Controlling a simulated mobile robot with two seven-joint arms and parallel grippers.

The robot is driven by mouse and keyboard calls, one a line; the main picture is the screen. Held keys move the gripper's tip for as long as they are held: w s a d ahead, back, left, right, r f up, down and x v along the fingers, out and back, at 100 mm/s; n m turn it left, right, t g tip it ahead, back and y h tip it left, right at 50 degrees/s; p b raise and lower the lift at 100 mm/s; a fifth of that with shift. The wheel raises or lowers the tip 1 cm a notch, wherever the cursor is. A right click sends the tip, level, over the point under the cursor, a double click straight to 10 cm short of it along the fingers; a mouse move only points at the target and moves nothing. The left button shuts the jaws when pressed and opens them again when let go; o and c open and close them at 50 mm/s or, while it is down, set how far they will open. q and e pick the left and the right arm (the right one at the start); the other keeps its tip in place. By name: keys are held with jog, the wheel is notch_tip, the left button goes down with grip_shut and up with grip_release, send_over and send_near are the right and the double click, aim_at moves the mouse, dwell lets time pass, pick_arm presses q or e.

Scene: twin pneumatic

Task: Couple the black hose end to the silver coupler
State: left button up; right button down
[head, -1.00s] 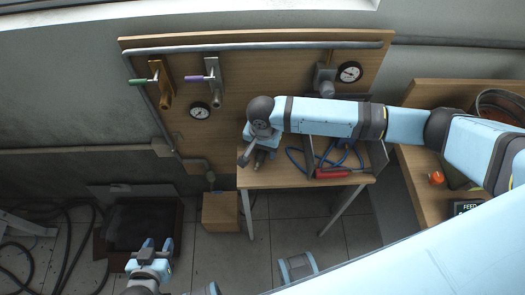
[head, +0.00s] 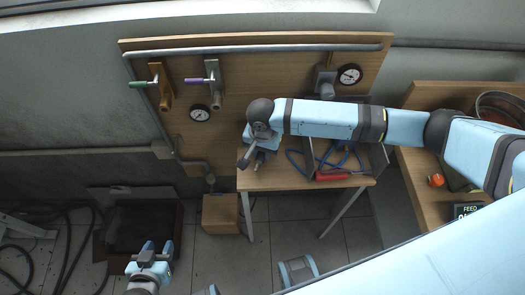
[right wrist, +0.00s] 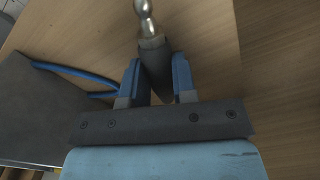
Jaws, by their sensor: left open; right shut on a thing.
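The silver coupler (head: 215,86) hangs on the wooden board below a purple-handled lever. My right gripper (head: 249,158) is over the left end of the small table, below and right of that coupler and apart from it. In the right wrist view it is shut on a black hose end (right wrist: 154,62), with a shiny silver plug tip pointing away from the fingers. In the head view the hose end is too small to make out clearly. My left gripper (head: 154,250) is open and empty, low at the lower left, far from the board.
A brass coupler (head: 166,92) with a green lever hangs left of the silver one. Gauges (head: 200,113) and a grey pipe are on the board. Blue hose (head: 296,158) and a red-handled tool (head: 332,175) lie on the table (head: 262,181). A cardboard box (head: 221,213) stands below.

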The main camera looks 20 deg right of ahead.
notch_tip(320, 180, up, 18)
jog(key=p, duration=0.1)
jog(key=s+a+f+m+t+y+p, duration=0.1)
jog(key=a+m+y, duration=0.5)
jog(key=m, duration=1)
jog(key=s+a+f+m+t+y+p, duration=0.1)
jog(key=a+m+y, duration=0.5)
jog(key=m, duration=1)
jog(key=shift+s+f+t+y, duration=0.5)
jog(key=shift+s+f+t, duration=0.4)
jog(key=shift+s+f, duration=0.4)
jog(key=shift+s+a+r, duration=0.1)
jog(key=shift+s+r, duration=0.05)
jog(key=shift+s, duration=0.05)
